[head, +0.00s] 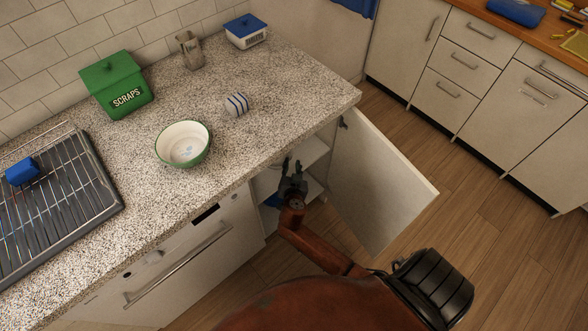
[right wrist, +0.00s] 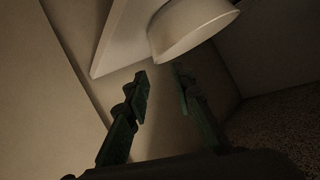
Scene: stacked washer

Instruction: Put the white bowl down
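The white bowl (right wrist: 190,27) shows in the right wrist view, at the top, against a pale flat panel or shelf inside the cabinet. I cannot tell it apart in the head view. My right gripper (head: 291,166) is at the open front of the cabinet under the counter. In the right wrist view its two dark green fingers (right wrist: 160,72) are apart with nothing between them. The bowl lies beyond the fingertips; I cannot tell whether one touches it. My left gripper is not in view.
The cabinet door (head: 378,185) stands open to the right. On the counter (head: 300,85) are a green-rimmed bowl (head: 184,144), a striped item (head: 237,104), a green scraps box (head: 117,86) and a drying rack (head: 70,205). A blue thing (head: 272,200) is low in the cabinet.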

